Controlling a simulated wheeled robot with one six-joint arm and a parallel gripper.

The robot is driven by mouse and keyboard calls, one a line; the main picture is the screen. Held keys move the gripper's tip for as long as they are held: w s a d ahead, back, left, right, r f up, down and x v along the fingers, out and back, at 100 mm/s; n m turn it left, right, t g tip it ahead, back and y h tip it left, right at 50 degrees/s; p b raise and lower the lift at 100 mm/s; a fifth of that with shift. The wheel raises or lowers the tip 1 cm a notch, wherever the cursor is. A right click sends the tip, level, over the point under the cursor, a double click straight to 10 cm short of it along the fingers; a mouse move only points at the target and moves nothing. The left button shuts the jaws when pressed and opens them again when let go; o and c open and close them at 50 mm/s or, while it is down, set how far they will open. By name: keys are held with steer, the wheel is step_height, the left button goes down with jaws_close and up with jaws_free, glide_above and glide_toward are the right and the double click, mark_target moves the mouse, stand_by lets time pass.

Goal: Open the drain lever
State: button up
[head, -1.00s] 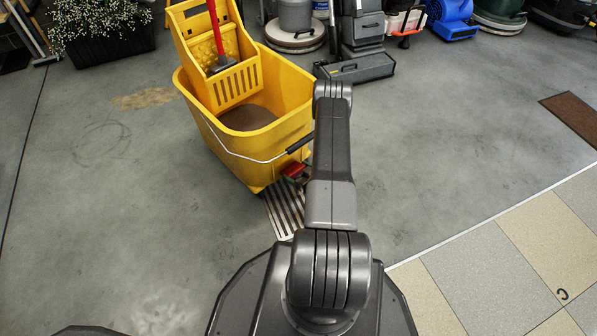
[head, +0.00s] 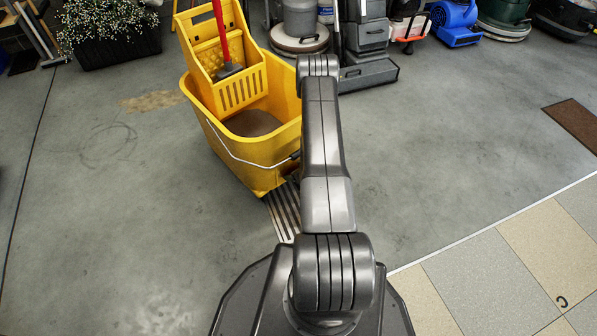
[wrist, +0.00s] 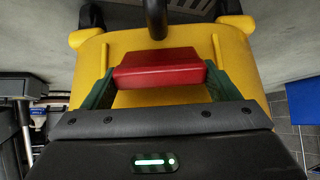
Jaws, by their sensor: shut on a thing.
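The yellow mop bucket (head: 225,145) stands upright on the floor, ahead and left of my arm, with brown dirty water in it. In the wrist view its yellow wall (wrist: 150,45) fills the middle. The red drain lever (wrist: 160,68) sits low on that wall and lies across between the two green fingers of my gripper (wrist: 160,82). My gripper is shut on the lever. A black pipe-like part (wrist: 155,20) shows just beyond the lever. In the head view my arm hides the lever and the gripper.
A slotted floor drain grate (head: 284,212) lies in front of the bucket. A yellow wringer (head: 222,60) with a red mop handle (head: 219,25) sits on the bucket. Grey machines (head: 362,45) stand behind. Open floor lies right, with a brown mat (head: 575,122).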

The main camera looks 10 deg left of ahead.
steer(key=o, duration=0.9)
steer(key=p+v, duration=0.4)
steer(key=v, duration=0.9)
steer(key=shift+s+d+r, duration=0.2)
steer(key=shift+d+r, duration=0.05)
steer(key=b+x, duration=0.4)
steer(key=x, duration=1)
steer(key=shift+d, duration=0.1)
steer(key=shift+r, duration=0.15)
